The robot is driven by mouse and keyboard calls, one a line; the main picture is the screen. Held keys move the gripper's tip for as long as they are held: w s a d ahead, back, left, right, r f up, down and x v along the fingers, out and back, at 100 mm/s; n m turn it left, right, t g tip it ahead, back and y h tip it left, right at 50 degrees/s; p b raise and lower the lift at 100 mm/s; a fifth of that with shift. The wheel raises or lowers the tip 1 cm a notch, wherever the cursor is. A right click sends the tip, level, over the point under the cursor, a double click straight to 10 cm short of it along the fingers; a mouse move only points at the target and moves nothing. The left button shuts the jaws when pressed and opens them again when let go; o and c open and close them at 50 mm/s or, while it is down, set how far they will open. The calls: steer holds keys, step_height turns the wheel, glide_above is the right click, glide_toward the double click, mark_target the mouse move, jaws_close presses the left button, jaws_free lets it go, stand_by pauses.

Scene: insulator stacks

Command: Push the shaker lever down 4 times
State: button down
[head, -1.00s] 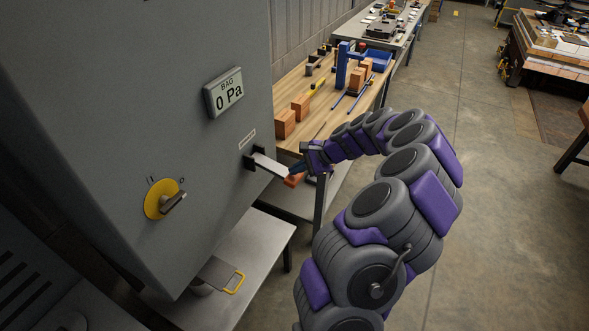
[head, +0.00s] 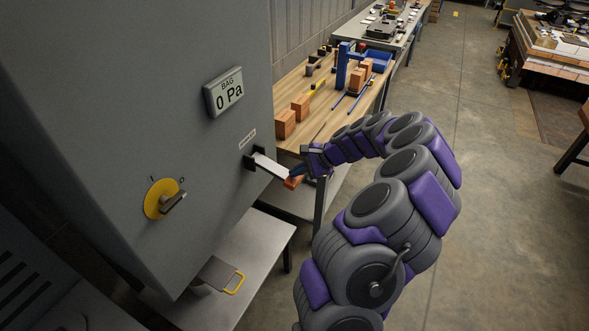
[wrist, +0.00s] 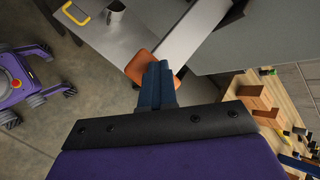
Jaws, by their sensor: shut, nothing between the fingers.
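The shaker lever (head: 270,166) is a flat pale metal bar that sticks out of a dark slot in the grey cabinet. It ends in an orange grip (head: 293,183), and it slopes down toward that end. My gripper (head: 296,171) is at the orange grip, with its blue fingers shut and nothing between them. In the wrist view, the fingers (wrist: 159,75) lie over the orange grip (wrist: 142,64) and hide part of it. The bar (wrist: 188,38) runs from there to the upper right. The fingers look to be at or on the grip's top; exact contact is hard to tell.
A metal shelf (head: 262,240) with a yellow handle (head: 235,284) lies below. A wooden bench (head: 305,85) with bricks and tools stands behind my gripper.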

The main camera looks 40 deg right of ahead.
steer(key=shift+f, duration=0.55)
stand_by(0.4)
steer(key=shift+r, duration=0.15)
stand_by(0.4)
steer(key=shift+r+p, duration=2.2)
steer(key=shift+r, duration=0.75)
step_height(320, 180, up, 5)
steer(key=p, duration=0.3)
steer(key=shift+w, duration=0.1)
